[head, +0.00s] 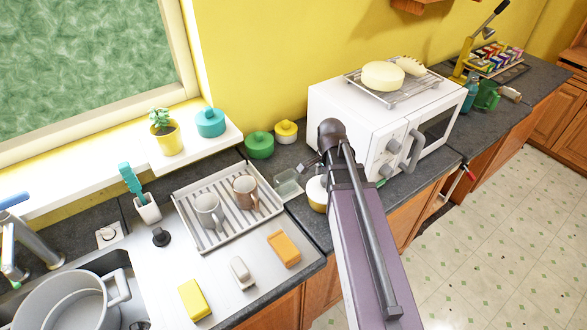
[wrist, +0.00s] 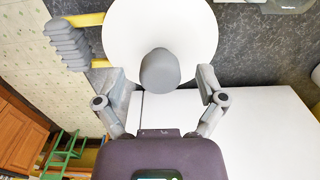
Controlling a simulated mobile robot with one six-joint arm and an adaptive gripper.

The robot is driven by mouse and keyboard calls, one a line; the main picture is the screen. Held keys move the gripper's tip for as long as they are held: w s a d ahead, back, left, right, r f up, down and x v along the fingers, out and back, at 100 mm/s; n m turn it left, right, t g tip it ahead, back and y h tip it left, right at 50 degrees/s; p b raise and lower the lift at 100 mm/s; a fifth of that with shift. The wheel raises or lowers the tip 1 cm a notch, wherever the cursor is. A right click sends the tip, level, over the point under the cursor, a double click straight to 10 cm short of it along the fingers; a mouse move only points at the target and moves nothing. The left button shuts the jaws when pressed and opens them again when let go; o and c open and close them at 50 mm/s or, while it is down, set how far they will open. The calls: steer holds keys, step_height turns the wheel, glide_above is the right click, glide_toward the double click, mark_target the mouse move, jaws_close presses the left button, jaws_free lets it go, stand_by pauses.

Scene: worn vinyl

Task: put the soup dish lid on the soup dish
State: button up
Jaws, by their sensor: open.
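A white round lid (wrist: 130,28) with a grey knob (wrist: 160,70) fills the upper middle of the wrist view. In the head view it appears as the pale top of a small yellow-sided dish (head: 317,200), partly hidden behind my arm. The lid appears to lie on this dish; I cannot tell whether it is seated. Two yellow bars with a grey ribbed grip (wrist: 66,43) stick out beside it. My gripper (wrist: 161,78) is open, its fingers on either side of the knob with gaps, holding nothing. In the head view, my gripper (head: 311,165) is mostly hidden.
The white microwave (head: 350,125) stands close to the right, with a rack (head: 400,97) on top. Green (head: 259,146) and yellow (head: 286,132) pots stand behind. The counter's front edge is near.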

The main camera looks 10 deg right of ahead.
steer(key=shift+r, duration=0.25)
stand_by(0.4)
steer(key=shift+r+p, duration=3.5)
steer(key=shift+p, duration=0.25)
steer(key=shift+r+p, duration=0.3)
steer(key=shift+f, duration=0.2)
step_height(320, 180, down, 8)
steer(key=b, duration=0.8)
steer(key=shift+r, duration=0.15)
step_height(320, 180, up, 5)
steer(key=p, duration=0.5)
steer(key=shift+r, duration=0.1)
steer(key=w+a, duration=0.4)
steer(key=w, duration=0.7)
steer(key=shift+w+a+m, duration=0.15)
steer(key=shift+a+m, duration=0.15)
